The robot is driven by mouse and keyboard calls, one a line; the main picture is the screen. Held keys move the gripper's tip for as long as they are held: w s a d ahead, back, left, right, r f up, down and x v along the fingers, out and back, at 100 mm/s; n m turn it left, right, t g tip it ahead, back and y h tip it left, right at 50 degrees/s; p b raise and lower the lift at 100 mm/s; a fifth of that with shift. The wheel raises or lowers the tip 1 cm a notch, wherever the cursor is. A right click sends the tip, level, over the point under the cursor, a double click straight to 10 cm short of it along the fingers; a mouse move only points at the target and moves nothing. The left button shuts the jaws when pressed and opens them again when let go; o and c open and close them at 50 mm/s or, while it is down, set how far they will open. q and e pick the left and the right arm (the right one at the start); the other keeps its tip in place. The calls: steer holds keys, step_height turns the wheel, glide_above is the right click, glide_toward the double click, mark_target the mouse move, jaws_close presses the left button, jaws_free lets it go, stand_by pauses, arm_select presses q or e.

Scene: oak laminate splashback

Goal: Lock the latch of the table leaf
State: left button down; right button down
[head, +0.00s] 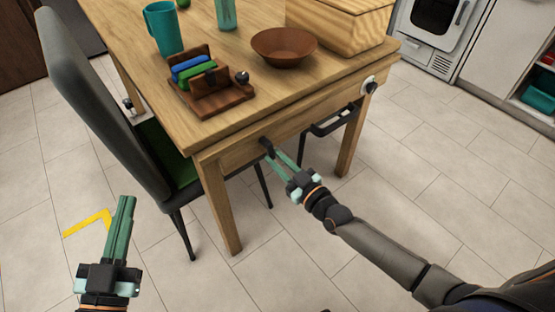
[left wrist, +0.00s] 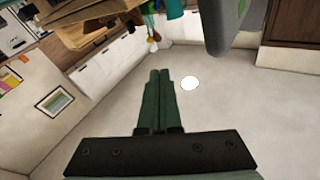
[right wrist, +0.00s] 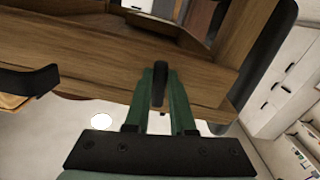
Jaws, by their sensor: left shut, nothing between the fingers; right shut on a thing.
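The wooden table (head: 215,105) has a thick front edge facing me. A small black lever (head: 266,143), which looks like the latch, sits on that edge near the close corner. My right gripper (head: 274,157) is shut on this lever. In the right wrist view the dark lever (right wrist: 159,84) stands between the green fingertips, against the wood. Whether the latch is locked cannot be told. My left gripper (head: 128,201) is shut and empty, low over the floor left of the table; its fingers (left wrist: 159,75) lie together in the left wrist view.
A dark chair (head: 95,90) stands left. On top are a teal mug (head: 163,30), brown bowl (head: 284,48), wooden rack (head: 215,98) and wooden box (head: 345,25).

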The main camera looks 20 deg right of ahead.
arm_select(q)
steer(key=shift+n+g+y, duration=0.5)
steer(key=shift+g+y, duration=0.1)
steer(key=shift+g, duration=0.3)
step_height(320, 180, down, 5)
steer(key=shift+w+a+r+p, duration=0.1)
steer(key=shift+w+r+p, duration=0.05)
steer(key=shift+p, duration=0.25)
arm_select(e)
steer(key=shift+s+a+m, duration=0.15)
steer(key=shift+a+m, duration=0.15)
steer(key=shift+m, duration=0.8)
steer(key=c, duration=0.8)
jaws_free()
steer(key=shift+o, duration=0.2)
arm_select(q)
steer(key=shift+r, duration=0.1)
arm_select(e)
steer(key=shift+s, duration=0.1)
